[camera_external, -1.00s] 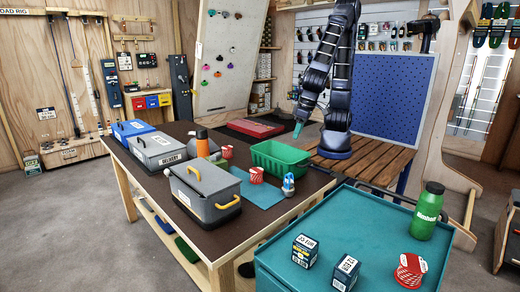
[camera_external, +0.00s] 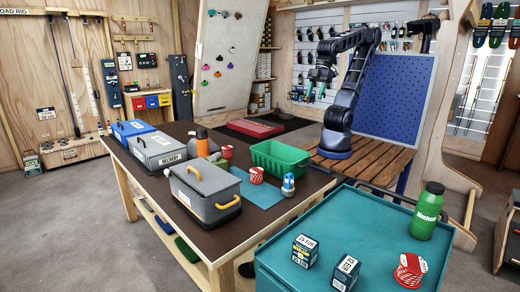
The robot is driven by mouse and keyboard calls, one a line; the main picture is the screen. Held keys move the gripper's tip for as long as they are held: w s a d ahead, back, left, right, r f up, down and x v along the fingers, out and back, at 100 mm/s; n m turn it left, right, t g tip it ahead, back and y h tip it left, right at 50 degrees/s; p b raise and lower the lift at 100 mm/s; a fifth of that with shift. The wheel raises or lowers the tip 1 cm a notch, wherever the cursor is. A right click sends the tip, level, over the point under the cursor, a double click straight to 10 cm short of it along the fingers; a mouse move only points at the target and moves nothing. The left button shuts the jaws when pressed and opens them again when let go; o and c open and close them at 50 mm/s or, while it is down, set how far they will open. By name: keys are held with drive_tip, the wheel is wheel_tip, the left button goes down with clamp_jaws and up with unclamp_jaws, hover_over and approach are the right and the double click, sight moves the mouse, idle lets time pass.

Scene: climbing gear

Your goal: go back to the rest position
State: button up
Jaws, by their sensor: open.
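My arm stands on the wooden slatted platform (camera_external: 386,160) behind the dark table. It is bent, with its upper part reaching left. My gripper (camera_external: 310,92) hangs above the back right of the table, well clear of everything on it. Its two fingers point down and are apart, with nothing seen between them. The green bin (camera_external: 280,160) stands on the table below and left of it.
The teal cart top (camera_external: 320,223) in front carries boxes and a green bottle (camera_external: 427,211). A blue perforated panel (camera_external: 395,100) stands right of my arm.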

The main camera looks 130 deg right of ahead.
drive_tip(key=shift+s+r+n, duration=0.2)
drive_tip(key=shift+s+n, duration=0.4)
drive_tip(key=shift+s, duration=0.15)
